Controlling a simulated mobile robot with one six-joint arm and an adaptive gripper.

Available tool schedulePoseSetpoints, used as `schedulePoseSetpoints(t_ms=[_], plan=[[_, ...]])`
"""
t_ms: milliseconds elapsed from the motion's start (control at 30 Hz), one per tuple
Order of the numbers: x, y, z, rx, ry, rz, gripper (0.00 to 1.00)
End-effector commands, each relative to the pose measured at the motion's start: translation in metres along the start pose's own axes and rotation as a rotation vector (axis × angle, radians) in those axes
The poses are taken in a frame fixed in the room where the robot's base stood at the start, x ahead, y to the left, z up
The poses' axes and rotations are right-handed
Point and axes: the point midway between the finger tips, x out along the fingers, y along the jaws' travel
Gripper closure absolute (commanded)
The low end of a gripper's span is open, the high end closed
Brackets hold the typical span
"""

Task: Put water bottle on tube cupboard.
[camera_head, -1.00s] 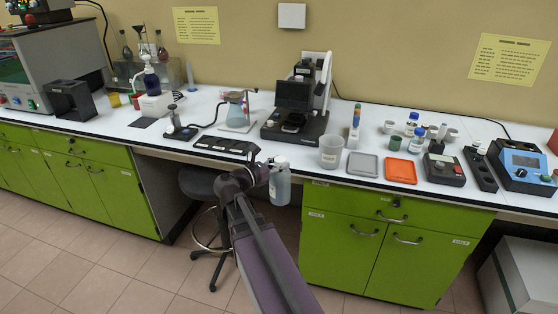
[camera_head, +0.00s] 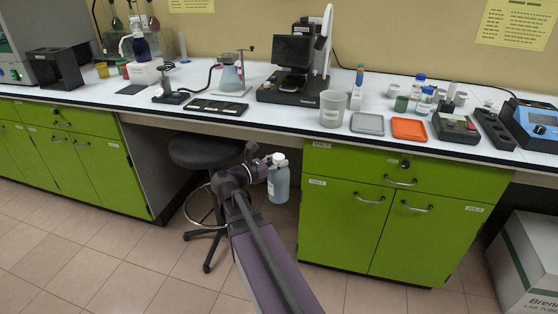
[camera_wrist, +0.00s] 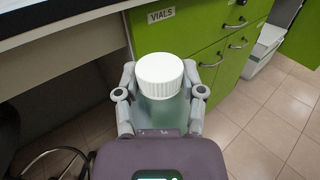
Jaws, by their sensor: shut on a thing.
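The water bottle (camera_head: 279,184) is a translucent bluish bottle with a white cap, held upright in front of the lab bench. My gripper (camera_head: 268,166) is shut on it. In the wrist view the bottle's white cap (camera_wrist: 160,74) stands between the two fingers of my gripper (camera_wrist: 160,100), and most of its body is hidden below. No cupboard labelled for tubes can be read in these views. The green cupboard (camera_head: 335,235) right of the bottle carries a small label, which reads "VIALS" in the wrist view (camera_wrist: 161,14).
A black stool (camera_head: 205,152) stands under the bench left of the bottle. The white bench top (camera_head: 285,112) holds a beaker (camera_head: 333,108), a grey tray (camera_head: 367,123), an orange tray (camera_head: 409,129) and instruments. A box (camera_head: 530,262) stands on the floor at right.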

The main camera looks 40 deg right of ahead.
Motion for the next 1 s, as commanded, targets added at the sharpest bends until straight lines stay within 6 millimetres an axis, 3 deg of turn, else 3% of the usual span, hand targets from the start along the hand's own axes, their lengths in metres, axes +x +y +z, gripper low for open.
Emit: schedulePoseSetpoints(t_ms=[33, 600, 800, 1000], plan=[[0.000, 0.000, -0.016, 0.000, -0.002, 0.000, 1.00], [0.001, 0.000, -0.101, 0.000, -0.002, -0.001, 1.00], [0.001, 0.000, -0.118, 0.000, -0.002, -0.001, 1.00], [0.001, 0.000, -0.122, 0.000, -0.002, -0.002, 1.00]])
